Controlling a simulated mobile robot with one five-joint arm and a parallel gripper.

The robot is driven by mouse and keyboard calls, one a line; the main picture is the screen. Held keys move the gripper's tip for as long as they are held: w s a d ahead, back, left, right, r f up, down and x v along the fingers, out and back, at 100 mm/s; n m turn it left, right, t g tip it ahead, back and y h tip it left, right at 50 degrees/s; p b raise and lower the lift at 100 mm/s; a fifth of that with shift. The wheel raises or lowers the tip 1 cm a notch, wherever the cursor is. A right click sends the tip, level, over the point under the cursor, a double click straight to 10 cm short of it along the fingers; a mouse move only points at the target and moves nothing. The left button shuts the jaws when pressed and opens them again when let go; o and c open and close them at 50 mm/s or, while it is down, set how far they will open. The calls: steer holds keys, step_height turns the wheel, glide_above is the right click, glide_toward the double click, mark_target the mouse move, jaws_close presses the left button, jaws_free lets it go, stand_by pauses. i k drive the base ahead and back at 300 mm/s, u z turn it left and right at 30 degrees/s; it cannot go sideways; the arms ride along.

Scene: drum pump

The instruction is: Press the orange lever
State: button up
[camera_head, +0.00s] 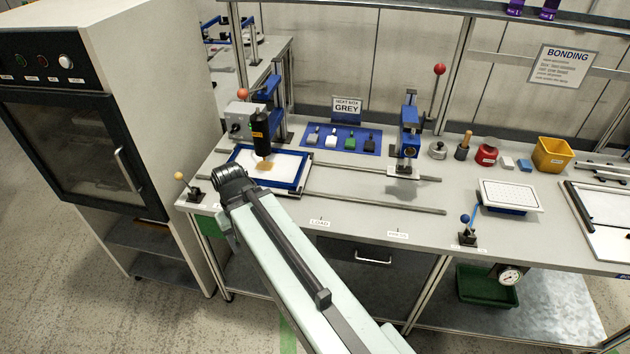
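An orange ball knob (243,94) tops a lever at the grey control box (241,121) by the blue dispensing stand, at the back left of the bench. A second small lever with a yellowish ball knob (180,176) stands on a black base at the bench's front left corner. My gripper (233,182) is a dark shape at the end of my pale arm, over the front left of the bench, right of the yellowish-knobbed lever and apart from it. It is in front of and below the orange knob. Its fingers cannot be made out.
A blue-framed tray (301,181) with a brown patch sits under a black dispenser (261,132). A red-knobbed lever (439,70) stands behind a blue press (409,130). A blue-knobbed lever (466,219) is front right. A tall oven (75,140) bounds the left.

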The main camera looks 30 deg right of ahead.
mark_target(242, 93)
steer(key=u, duration=2.2)
steer(key=k, duration=0.8)
steer(key=z, duration=1.25)
steer(key=i, duration=1)
steer(key=u, duration=0.1)
